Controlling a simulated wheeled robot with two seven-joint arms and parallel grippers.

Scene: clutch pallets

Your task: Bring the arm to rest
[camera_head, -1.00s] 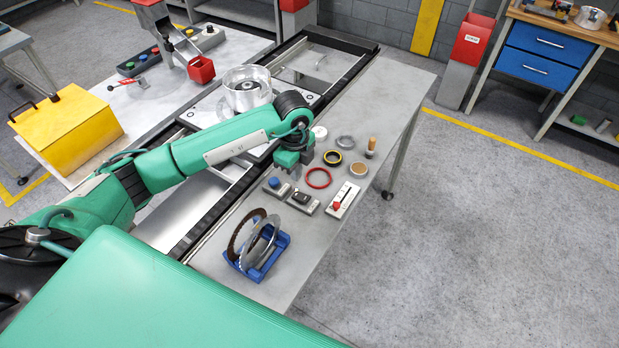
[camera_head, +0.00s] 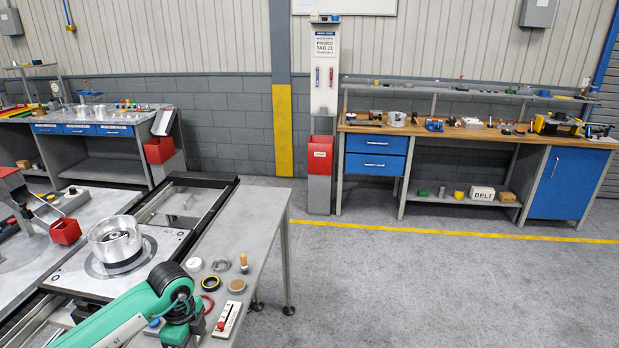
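My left arm reaches in from the bottom left. Its green wrist is bent down over the near edge of the conveyor and the side table. My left gripper (camera_head: 184,334) hangs below the wrist, beside the small controls on the side table; its fingers are too hidden to tell open from shut. I see nothing held in it. My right arm and gripper are out of view.
A clear cylindrical housing (camera_head: 115,240) stands on a pallet plate on the conveyor. The side table (camera_head: 262,215) holds rings, a wooden-handled tool (camera_head: 244,262) and a slider switch (camera_head: 228,320). A workbench (camera_head: 480,135) stands by the wall. Floor at right is clear.

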